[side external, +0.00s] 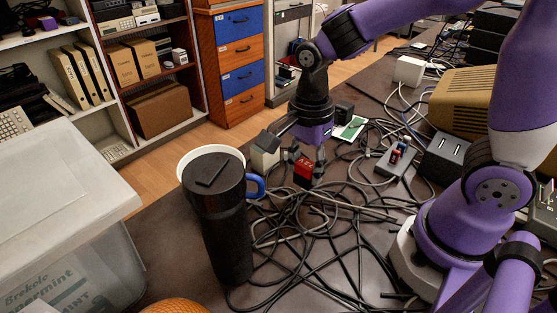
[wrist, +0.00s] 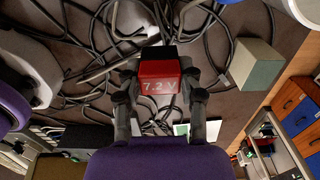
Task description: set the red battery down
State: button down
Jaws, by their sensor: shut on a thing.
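The red battery (side external: 304,170) is a small block with a black part. In the wrist view the red battery (wrist: 160,84) shows "7.2 V" on its face and sits between the two fingertips. My gripper (side external: 306,160) points down and is shut on it, over the tangle of cables on the dark table (side external: 172,285). Whether the battery touches the cables or hangs above them, I cannot tell.
A pale block (side external: 265,152) is close by. Black cables (side external: 310,235) cover much of the table. A translucent bin (side external: 60,215) stands at left.

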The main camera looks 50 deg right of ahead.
jog(key=shift+w+d+f, duration=0.5)
jog(key=shift+d+f, duration=0.05)
jog(key=shift+d, duration=0.15)
jog(key=shift+f, duration=2)
jog(key=shift+f, duration=0.15)
jog(key=shift+c, duration=2.3)
grip_release()
notch_tip(320, 180, up, 12)
jog(key=s+d+r+n+t, duration=0.2)
jog(key=s+n+t, duration=0.3)
jog(key=n, duration=1.3)
jog(key=shift+s+r+t, duration=0.3)
jog(key=shift+s+r, duration=0.05)
jog(key=shift+r, duration=0.35)
